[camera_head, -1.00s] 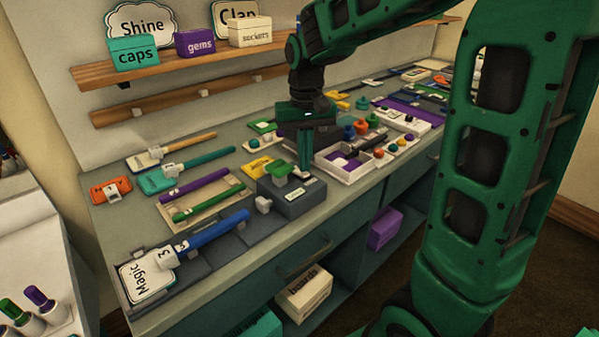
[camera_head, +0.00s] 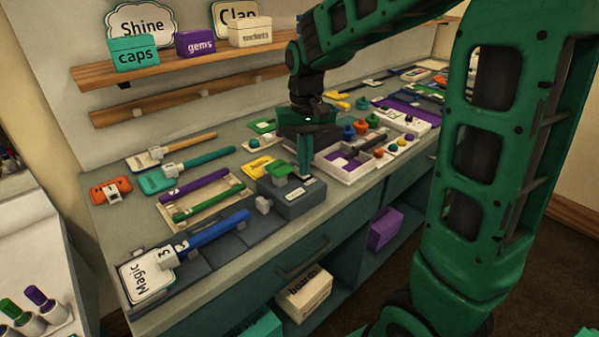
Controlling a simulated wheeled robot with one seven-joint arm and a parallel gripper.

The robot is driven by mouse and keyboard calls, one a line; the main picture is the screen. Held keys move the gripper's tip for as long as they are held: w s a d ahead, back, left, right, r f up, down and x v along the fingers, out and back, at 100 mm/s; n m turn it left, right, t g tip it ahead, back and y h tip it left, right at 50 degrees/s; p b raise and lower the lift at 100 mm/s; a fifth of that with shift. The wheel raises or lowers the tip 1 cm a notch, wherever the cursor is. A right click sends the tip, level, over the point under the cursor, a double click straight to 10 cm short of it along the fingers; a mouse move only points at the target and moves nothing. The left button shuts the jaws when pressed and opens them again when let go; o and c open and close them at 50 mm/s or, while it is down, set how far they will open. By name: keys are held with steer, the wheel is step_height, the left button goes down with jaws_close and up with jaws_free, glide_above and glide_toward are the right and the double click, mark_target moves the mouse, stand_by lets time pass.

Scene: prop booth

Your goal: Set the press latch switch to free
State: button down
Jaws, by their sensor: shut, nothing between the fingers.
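The press (camera_head: 288,203) is a dark grey block with a green pad (camera_head: 279,171) on top and a light knob (camera_head: 263,204) on its left side. A small pale label (camera_head: 302,192) lies on its top face, too small to read; the latch switch seems to be beside it. My gripper (camera_head: 305,178) is shut, pointing down, with its green fingers at the back right of the press top, beside the label. I cannot tell whether the fingertips touch the press. The switch itself is largely hidden or too small to tell its setting.
A tray with purple and green rods (camera_head: 203,199) lies left of the press. A blue rod with a Magic sign (camera_head: 147,276) lies in front of it. A white tray with a purple floor (camera_head: 349,166) stands close on the right. Shelves with boxes (camera_head: 135,53) hang behind.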

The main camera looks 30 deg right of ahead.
step_height(320, 180, up, 7)
stand_by(1.0)
stand_by(0.3)
steer(key=s+d+f+m, duration=0.1)
steer(key=s+d+f, duration=0.1)
steer(key=s, duration=0.6)
steer(key=s+d+f+m, duration=0.1)
steer(key=s+d+f, duration=0.2)
steer(key=s, duration=0.6)
steer(key=s+d+f+m, duration=0.1)
steer(key=s+d+f, duration=0.1)
steer(key=s+d, duration=0.4)
steer(key=s, duration=0.3)
steer(key=shift+s+d+f+m, duration=0.15)
steer(key=shift+f+m, duration=0.15)
steer(key=shift+f, duration=0.05)
